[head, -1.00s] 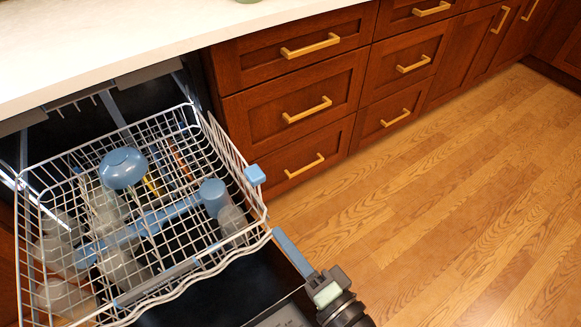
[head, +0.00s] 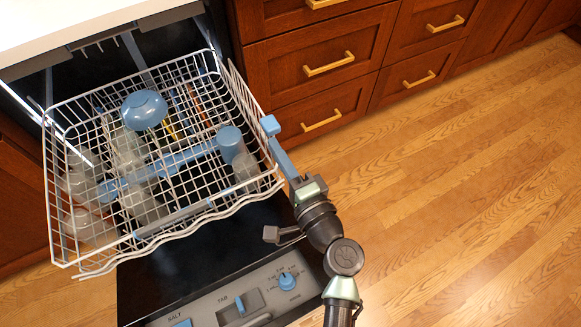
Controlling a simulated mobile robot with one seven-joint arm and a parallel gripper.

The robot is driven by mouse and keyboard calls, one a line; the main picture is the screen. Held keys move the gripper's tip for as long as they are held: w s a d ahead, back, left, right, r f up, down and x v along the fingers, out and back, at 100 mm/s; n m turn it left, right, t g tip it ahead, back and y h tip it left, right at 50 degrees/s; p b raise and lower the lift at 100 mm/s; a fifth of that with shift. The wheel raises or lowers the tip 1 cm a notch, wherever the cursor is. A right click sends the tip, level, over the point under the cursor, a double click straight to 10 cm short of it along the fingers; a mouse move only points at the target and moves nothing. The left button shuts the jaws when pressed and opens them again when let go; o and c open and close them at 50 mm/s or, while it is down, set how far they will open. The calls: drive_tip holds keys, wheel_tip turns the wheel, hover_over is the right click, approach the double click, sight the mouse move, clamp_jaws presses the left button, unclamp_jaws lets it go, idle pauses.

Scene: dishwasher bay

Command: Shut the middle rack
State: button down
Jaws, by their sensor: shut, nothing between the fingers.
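The pulled-out white wire rack (head: 150,238), seemingly the middle rack, stands out from the dishwasher above the open door. It holds a blue rounded dish (head: 144,109), a blue cup (head: 230,143) and several clear glasses (head: 140,203). My gripper (head: 271,127) is shut and empty, its blue fingers reaching along the outer right side of the rack near the front right corner. The fingertips overlap the right rim in the picture; I cannot tell whether they touch it.
The open door with its control panel (head: 240,302) lies below the rack. The white counter (head: 85,25) overhangs at the upper left. Wooden drawers (head: 310,75) with brass handles stand right of the bay. The wooden floor (head: 460,200) at right is clear.

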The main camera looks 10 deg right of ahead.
drive_tip(key=shift+w+a, duration=0.2)
drive_tip(key=shift+w, duration=0.4)
